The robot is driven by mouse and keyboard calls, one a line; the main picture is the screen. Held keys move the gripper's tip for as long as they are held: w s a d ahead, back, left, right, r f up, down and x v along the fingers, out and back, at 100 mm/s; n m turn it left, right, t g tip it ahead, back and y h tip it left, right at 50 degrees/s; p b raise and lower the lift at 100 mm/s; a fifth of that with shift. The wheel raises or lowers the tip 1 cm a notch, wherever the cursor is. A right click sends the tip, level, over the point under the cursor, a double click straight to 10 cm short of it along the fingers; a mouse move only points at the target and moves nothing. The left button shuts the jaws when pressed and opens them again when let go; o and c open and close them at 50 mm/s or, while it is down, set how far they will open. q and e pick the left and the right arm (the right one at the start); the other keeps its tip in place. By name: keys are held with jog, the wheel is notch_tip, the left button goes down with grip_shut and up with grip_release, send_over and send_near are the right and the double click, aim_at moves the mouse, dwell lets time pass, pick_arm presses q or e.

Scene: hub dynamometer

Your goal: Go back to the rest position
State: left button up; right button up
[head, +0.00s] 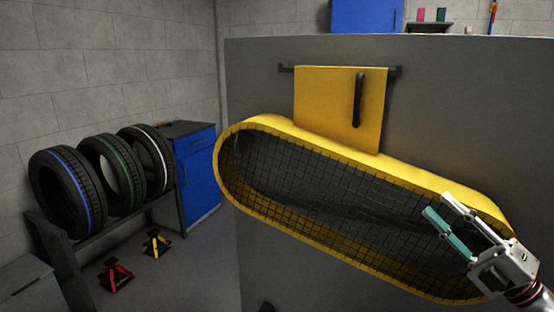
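My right gripper (455,224) is at the lower right of the head view. Its two teal-padded fingers are apart, with nothing between them. It is in front of the right end of a long yellow-framed guard with black mesh (330,195), and I cannot tell whether it touches the frame. The guard slants down to the right. Behind its upper edge is a yellow panel (325,95) with a black handle (358,100). My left gripper is not in the picture.
A large grey cabinet wall (470,110) fills the right. At the left, three tyres (112,175) stand on a rack beside a blue cabinet (200,175). A red jack (115,275) and a yellow jack (156,243) are on the floor.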

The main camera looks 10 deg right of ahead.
jog(key=s+a+f+m+g+h, duration=0.15)
jog(key=f+m+h, duration=0.5)
jog(key=f, duration=0.85)
jog(key=w+a+f+m+g+h, duration=0.1)
jog(key=a+f+m+h, duration=0.25)
jog(key=f+m, duration=0.8)
jog(key=s+a+f+m+g, duration=0.1)
jog(key=s+a+f+g, duration=0.1)
jog(key=s+a+f, duration=0.3)
jog(key=s+a+f+m+g, duration=0.1)
jog(key=s+a+f, duration=0.4)
jog(key=f, duration=0.5)
jog(key=s+a+f+m+g, duration=0.1)
jog(key=s+a+f+g, duration=0.2)
jog(key=f, duration=0.5)
jog(key=shift+s+a+f+g, duration=0.25)
jog(key=shift+s+a+g, duration=0.1)
jog(key=shift+s+a, duration=0.65)
jog(key=shift+d, duration=0.1)
